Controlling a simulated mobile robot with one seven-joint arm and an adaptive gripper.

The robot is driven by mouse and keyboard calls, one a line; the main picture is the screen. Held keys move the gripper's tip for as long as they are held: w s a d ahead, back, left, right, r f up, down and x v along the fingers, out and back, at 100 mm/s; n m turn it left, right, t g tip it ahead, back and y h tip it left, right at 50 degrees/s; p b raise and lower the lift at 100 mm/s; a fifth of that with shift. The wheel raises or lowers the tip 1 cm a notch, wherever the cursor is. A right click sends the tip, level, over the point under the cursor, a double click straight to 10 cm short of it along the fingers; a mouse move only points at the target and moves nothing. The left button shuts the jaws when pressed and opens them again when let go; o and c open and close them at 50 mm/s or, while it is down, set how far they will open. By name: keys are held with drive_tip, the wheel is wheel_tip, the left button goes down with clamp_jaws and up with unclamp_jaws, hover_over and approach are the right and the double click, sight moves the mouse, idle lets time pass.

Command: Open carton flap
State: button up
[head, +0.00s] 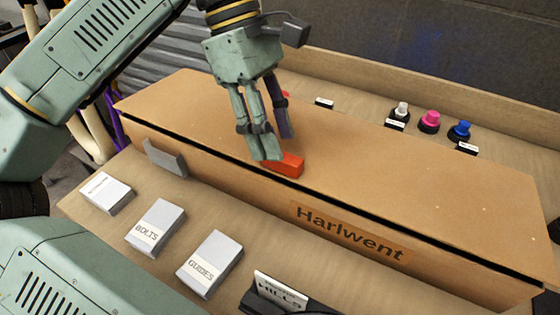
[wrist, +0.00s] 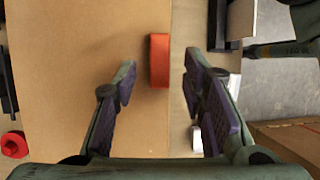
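A long brown carton (head: 440,205) lies across the bench, with a "Harlwent" label on its front. Its top flap (head: 350,165) lies flat and closed, with a dark gap along the front edge. A red tab (head: 289,166) sits at that edge; it also shows in the wrist view (wrist: 160,60). My gripper (head: 277,146) points down at the tab. In the wrist view its fingers (wrist: 160,80) are spread on either side of the tab's line, with clear space to each side. Whether the fingertips reach down to the tab's height is hard to tell.
A grey block (head: 165,158) stands at the carton's front left. White boxes (head: 155,228) and a black sign holder (head: 275,295) lie in front. A red round thing (wrist: 14,144) shows at the wrist view's left.

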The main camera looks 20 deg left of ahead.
drive_tip(key=shift+b+x, duration=0.7)
drive_tip(key=shift+x, duration=0.8)
clamp_jaws()
